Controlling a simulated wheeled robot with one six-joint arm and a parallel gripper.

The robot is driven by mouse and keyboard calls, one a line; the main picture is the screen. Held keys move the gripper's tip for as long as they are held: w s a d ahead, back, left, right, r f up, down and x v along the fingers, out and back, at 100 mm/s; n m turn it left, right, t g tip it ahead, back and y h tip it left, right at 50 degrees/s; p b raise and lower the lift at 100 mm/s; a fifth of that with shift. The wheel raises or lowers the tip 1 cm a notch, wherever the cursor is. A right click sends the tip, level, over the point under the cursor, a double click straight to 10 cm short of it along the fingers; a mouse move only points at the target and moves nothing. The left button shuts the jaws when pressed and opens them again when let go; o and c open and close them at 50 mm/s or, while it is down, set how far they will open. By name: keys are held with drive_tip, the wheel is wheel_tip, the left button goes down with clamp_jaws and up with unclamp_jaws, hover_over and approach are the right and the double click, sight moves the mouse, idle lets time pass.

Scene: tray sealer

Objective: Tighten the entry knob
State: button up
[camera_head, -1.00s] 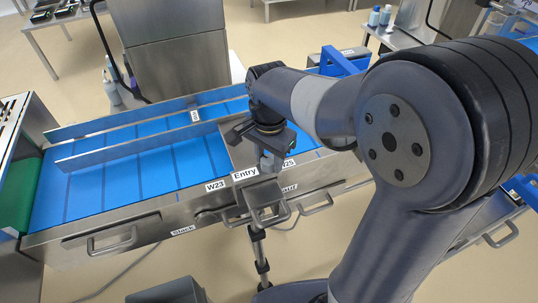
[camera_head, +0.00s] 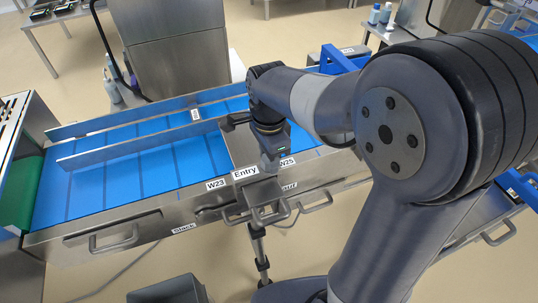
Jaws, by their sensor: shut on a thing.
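My gripper (camera_head: 269,160) points down over the metal housing beside the blue belt, just behind the "Entry" label (camera_head: 245,173). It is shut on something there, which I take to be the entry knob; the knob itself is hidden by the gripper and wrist. The label plates "W23" (camera_head: 216,184) and "W25" (camera_head: 287,162) stand to either side of "Entry".
The blue conveyor belt (camera_head: 120,182) with long guide rails (camera_head: 140,145) lies to the left. Drawer handles (camera_head: 114,239) stick out along the metal front. A grey bin (camera_head: 168,290) stands on the floor in front. My arm hides much of the right side.

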drive_tip(key=o, duration=1)
drive_tip(key=shift+c, duration=0.2)
wheel_tip(320, 180, up, 11)
drive_tip(key=shift+f, duration=0.15)
wheel_tip(320, 180, down, 11)
drive_tip(key=shift+r, duration=0.1)
idle(0.4)
idle(0.4)
